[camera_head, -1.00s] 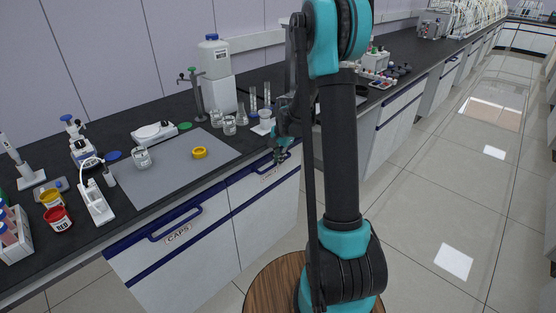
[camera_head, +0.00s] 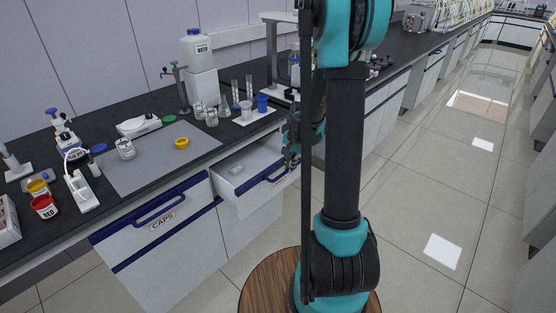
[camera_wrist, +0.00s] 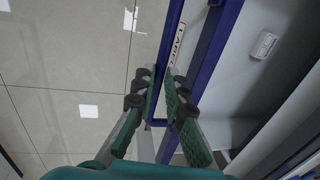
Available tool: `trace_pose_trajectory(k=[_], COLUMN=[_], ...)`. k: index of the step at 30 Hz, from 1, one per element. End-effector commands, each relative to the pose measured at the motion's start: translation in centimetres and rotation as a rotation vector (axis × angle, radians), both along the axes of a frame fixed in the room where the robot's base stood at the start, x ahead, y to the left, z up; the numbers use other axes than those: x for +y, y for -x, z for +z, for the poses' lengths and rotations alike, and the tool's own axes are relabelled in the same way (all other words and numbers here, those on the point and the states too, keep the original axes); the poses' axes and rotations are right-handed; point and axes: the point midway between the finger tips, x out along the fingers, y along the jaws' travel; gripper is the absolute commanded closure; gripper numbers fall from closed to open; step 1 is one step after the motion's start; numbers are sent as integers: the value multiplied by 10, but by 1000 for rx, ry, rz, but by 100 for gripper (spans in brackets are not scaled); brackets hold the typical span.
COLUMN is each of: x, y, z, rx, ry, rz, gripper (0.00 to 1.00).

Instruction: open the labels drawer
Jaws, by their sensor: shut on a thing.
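The labels drawer (camera_head: 252,186) stands pulled out from the bench, right of the CAPS drawer, in the head view. Its white interior shows, with a small pale item (camera_head: 236,169) inside. The wrist view shows its blue front edge (camera_wrist: 213,45), a partly hidden label plate (camera_wrist: 178,42) and the same small item (camera_wrist: 264,45). My gripper (camera_head: 291,160) is at the drawer's front. In the wrist view its fingers (camera_wrist: 161,90) are shut on the blue drawer handle (camera_wrist: 158,123). Part of the handle is hidden by the fingers.
The closed CAPS drawer (camera_head: 155,228) is to the left. The tiled floor (camera_head: 440,190) at right is clear.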

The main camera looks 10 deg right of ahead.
Motion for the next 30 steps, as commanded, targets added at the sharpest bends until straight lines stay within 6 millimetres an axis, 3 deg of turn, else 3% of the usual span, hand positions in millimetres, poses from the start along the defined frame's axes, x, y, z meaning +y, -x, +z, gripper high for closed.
trace_pose_trajectory(k=[6,15,21,30], x=[-37,-75,-89,-96], y=[50,102,121,130], z=[0,0,0,0], rx=[-1,-1,-1,-1], ry=[-1,1,0,0], rz=[-6,-5,-3,-1], gripper=[100,100,100,100])
